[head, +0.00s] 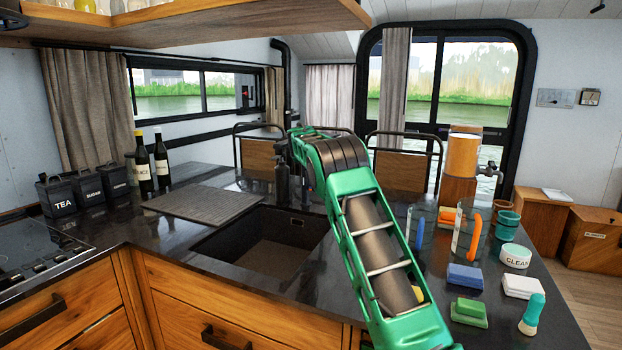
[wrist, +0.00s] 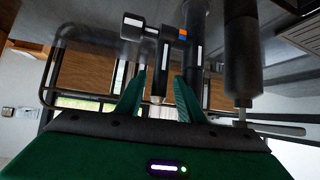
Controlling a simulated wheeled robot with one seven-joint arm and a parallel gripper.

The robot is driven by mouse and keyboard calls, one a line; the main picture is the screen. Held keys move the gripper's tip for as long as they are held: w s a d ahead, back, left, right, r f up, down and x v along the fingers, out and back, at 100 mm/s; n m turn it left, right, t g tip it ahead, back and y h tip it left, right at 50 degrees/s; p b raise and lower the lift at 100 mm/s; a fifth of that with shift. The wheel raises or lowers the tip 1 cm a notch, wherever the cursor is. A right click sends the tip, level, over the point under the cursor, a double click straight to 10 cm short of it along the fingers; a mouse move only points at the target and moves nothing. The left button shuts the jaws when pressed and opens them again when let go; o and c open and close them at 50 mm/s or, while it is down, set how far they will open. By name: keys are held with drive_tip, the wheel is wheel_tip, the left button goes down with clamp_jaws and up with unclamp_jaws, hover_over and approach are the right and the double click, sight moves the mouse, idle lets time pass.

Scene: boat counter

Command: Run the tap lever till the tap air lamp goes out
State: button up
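I see gaps at both sides; I cannot tell how deep the piece sits between the fingers. In the head view my green arm hides the gripper and most of the tap beyond the sink (head: 260,257).
A dark cylinder (wrist: 242,55) stands close beside the tap, and a black bottle (head: 282,180) stands behind the sink. Clear jugs, sponges (head: 465,275), a brush (head: 532,314) and a CLEAN tub (head: 515,257) crowd the counter right of my arm. Chairs (head: 403,165) stand behind.

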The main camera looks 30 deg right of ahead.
drive_tip(key=s+a, duration=0.8)
drive_tip(key=s, duration=0.1)
drive_tip(key=shift+a+r, duration=0.15)
drive_tip(key=shift+r, duration=0.05)
idle(0.4)
drive_tip(key=s+a+f+g+y, duration=0.1)
drive_tip(key=s+a+f+g, duration=0.1)
drive_tip(key=s, duration=1.4)
drive_tip(key=s+a+f+g+y, duration=0.2)
drive_tip(key=s, duration=1.5)
drive_tip(key=s+a+f+n+g+y, duration=0.1)
drive_tip(key=s+a+f+g+y, duration=0.1)
drive_tip(key=s, duration=1.5)
drive_tip(key=shift+a+f, duration=0.35)
drive_tip(key=shift+a, duration=0.2)
drive_tip(key=s+a+f+g+y, duration=0.1)
drive_tip(key=s+a+f, duration=0.1)
drive_tip(key=s, duration=0.4)
drive_tip(key=s+a+f+n+y, duration=0.1)
drive_tip(key=s+a+f, duration=0.1)
drive_tip(key=s+a, duration=0.2)
drive_tip(key=s, duration=0.2)
drive_tip(key=shift+s+a+f+g, duration=0.15)
drive_tip(key=shift+s+f+g, duration=0.05)
drive_tip(key=shift+s+g, duration=0.2)
drive_tip(key=shift+c, duration=0.6)
drive_tip(key=shift+s, duration=0.1)
